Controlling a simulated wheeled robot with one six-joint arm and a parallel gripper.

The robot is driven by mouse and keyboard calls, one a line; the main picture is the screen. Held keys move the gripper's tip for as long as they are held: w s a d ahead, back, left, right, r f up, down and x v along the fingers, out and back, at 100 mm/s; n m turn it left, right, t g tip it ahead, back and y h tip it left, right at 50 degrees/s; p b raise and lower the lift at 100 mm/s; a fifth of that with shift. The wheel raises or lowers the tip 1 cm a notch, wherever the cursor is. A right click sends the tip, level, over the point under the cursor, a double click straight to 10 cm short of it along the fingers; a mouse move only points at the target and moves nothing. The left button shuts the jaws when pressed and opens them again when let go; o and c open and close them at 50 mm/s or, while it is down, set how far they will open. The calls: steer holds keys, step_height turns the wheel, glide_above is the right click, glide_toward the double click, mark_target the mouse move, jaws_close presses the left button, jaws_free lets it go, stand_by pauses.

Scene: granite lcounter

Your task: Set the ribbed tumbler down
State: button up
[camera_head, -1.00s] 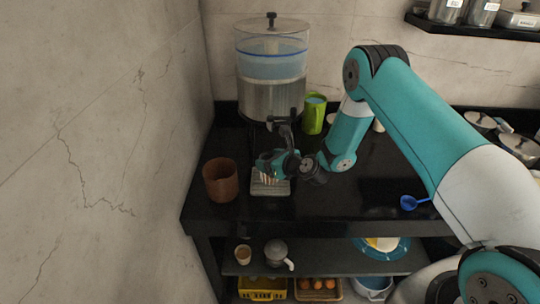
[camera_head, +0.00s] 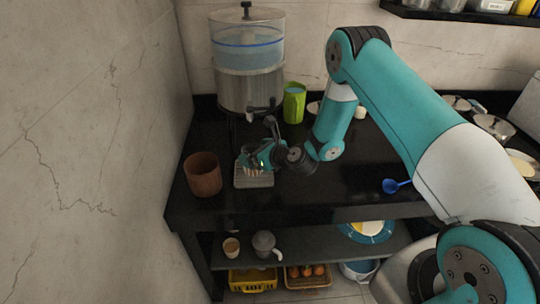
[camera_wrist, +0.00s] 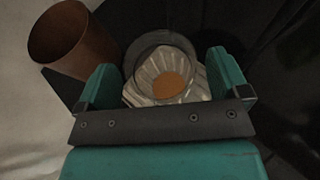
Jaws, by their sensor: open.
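The ribbed tumbler (camera_wrist: 150,86) is a clear, fluted glass with a round rim and an amber disc of colour inside. In the wrist view it sits between the two teal fingers of my gripper (camera_wrist: 163,74), which are spread apart on either side of it. In the head view my gripper (camera_head: 255,158) is low over the grey slatted drip tray (camera_head: 254,181), below the dispenser's tap. The tumbler is small and mostly hidden there. Its base appears to be over the tray, but I cannot see the contact clearly.
A brown cup (camera_head: 203,176) stands close left of the tray. The dispenser (camera_head: 248,85) rises behind, with a green cup (camera_head: 294,103) to its right. A blue ladle (camera_head: 396,185) lies farther right on the black counter (camera_head: 300,195). The counter's front edge is near.

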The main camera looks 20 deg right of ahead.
steer(key=b+v, duration=0.3)
steer(key=v, duration=0.6)
steer(key=s+a+r+n+g+y, duration=0.4)
steer(key=s+a+r+n+g, duration=0.55)
steer(key=n, duration=0.95)
steer(key=s+r+n+h, duration=0.2)
steer(key=s+r+n, duration=0.2)
steer(key=s+n, duration=0.2)
steer(key=s+r+n+g+h, duration=0.1)
steer(key=s+r+n+h, duration=0.1)
steer(key=s+n, duration=0.4)
steer(key=s+r+n+g+h, duration=0.1)
steer(key=s+r+n, duration=0.4)
steer(key=s, duration=0.3)
steer(key=shift+s+d+r+n+h, duration=0.2)
steer(key=shift+s+r+n+h, duration=0.2)
steer(key=shift+n, duration=0.5)
